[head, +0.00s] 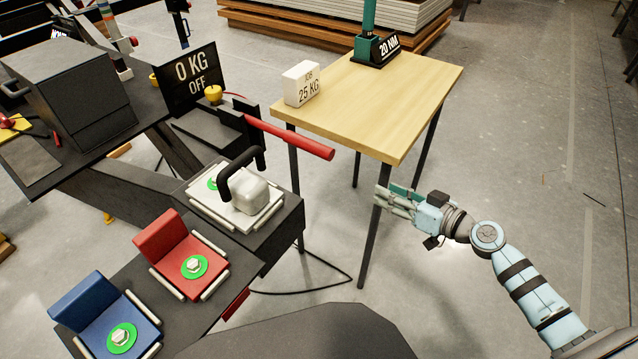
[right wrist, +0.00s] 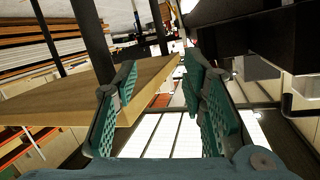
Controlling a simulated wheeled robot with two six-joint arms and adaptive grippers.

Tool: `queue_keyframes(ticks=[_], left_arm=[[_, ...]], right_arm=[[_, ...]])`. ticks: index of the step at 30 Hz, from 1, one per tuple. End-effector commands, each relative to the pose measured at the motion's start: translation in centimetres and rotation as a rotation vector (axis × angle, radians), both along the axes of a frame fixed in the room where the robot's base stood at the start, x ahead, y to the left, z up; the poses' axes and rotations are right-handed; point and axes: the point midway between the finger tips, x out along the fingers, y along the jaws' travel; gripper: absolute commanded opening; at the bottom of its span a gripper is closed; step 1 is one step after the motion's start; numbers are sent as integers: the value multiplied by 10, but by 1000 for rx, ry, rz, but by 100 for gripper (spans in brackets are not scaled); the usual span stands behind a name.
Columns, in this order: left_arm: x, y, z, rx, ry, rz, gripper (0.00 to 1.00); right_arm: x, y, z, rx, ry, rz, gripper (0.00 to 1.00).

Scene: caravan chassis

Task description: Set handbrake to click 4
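The handbrake appears to be the red lever (head: 290,138), which sticks out to the right from a black bracket (head: 238,122) on the chassis. A black display (head: 190,78) beside it reads "0 KG OFF". My right gripper (head: 388,198) is to the right of and below the lever, apart from it, by the front corner of the wooden table. In the right wrist view its two green-padded fingers (right wrist: 165,105) stand apart with nothing held between them. I cannot make out the lever in that view. My left gripper is not in view.
The wooden table (head: 415,88) carries a white "25 KG" block (head: 301,83) and a "20 NM" stand (head: 377,48). Red (head: 168,240) and blue (head: 88,300) brackets and a white coupling (head: 250,190) lie on the chassis. The floor at right is clear.

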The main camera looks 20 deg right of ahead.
Motion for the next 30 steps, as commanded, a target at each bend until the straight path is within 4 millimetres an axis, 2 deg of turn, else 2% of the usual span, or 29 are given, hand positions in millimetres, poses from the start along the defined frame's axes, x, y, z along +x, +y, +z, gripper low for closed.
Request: queue_keyframes(ticks=[1, 3, 5, 7, 11, 14, 21, 25, 30], left_arm=[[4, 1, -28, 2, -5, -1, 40], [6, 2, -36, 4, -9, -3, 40], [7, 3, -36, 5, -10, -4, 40], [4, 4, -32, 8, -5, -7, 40], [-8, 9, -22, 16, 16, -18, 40], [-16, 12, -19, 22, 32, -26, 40], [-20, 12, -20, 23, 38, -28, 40], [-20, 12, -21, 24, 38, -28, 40], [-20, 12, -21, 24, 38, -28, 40]], right_arm=[[1, 19, 18, 23, -88, 85, 38], [-6, 42, 58, 60, -176, 182, 38], [-10, 53, 78, 78, -217, 228, 38], [-8, 60, 89, 89, -234, 244, 38], [11, 77, 95, 96, -233, 241, 38], [34, 96, 95, 97, -231, 241, 38], [79, 133, 91, 93, -226, 241, 38], [93, 143, 90, 92, -226, 239, 38], [98, 148, 89, 90, -224, 239, 38]])
